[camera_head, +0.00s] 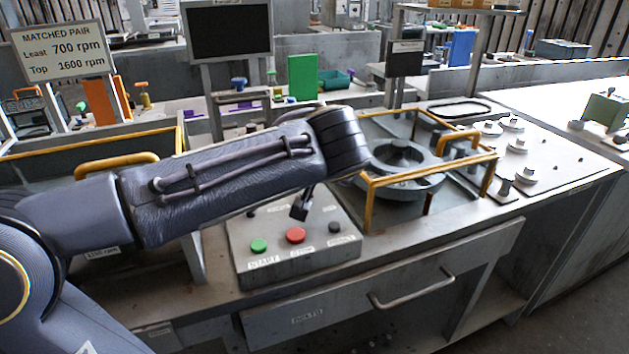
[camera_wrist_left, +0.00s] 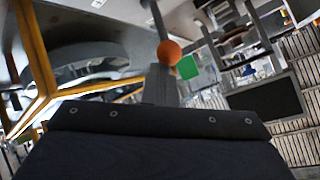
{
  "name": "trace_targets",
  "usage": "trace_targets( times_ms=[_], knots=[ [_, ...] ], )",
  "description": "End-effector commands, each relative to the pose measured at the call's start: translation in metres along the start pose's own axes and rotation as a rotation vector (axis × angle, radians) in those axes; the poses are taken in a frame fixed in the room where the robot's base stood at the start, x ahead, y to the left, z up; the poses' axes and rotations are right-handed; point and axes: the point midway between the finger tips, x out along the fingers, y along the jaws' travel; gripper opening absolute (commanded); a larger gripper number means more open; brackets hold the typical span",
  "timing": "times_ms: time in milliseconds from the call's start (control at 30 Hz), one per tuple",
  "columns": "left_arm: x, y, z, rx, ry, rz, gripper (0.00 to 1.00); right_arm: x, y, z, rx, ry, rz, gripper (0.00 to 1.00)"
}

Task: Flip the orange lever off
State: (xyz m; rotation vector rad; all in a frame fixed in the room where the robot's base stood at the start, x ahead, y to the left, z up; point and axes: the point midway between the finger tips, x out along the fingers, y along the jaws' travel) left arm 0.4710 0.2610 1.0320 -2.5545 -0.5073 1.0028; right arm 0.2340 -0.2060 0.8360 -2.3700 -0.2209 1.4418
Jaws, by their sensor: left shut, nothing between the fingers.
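The orange lever shows in the left wrist view as a round orange knob (camera_wrist_left: 169,52) on a thin grey stalk. In the head view I cannot make it out; my left arm covers the part of the bench behind the control box. My left gripper (camera_wrist_left: 164,85) shows in the left wrist view as narrow grey fingers, shut and empty, beyond the dark padded housing. Their tips appear close to the orange knob; I cannot tell whether they touch it. My right gripper is in neither view.
A control box (camera_head: 270,265) with a green button (camera_head: 258,246) and a red button (camera_head: 296,235) sits below my forearm. A yellow-railed frame (camera_head: 400,180) surrounds a round grey housing (camera_head: 405,160) at right. A sign (camera_head: 62,55) stands at back left.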

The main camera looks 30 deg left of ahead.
Motion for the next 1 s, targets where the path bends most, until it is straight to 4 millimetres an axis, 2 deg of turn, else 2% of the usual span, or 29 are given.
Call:
trace_targets(
  times_ms=[33, 167, 233, 1000],
  knots=[
    [0.003, 0.006, 0.008, 0.010, 0.022, -0.022, 0.00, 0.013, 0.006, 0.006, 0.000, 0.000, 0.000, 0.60],
    [-0.002, 0.009, 0.010, 0.024, 0.068, -0.067, 0.00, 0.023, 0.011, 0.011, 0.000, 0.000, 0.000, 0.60],
    [-0.005, 0.006, 0.006, 0.022, 0.063, -0.065, 0.00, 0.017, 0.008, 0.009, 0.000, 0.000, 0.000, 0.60],
    [-0.015, -0.001, -0.006, 0.022, 0.063, -0.061, 0.00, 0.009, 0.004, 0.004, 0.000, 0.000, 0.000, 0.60]
  ],
)
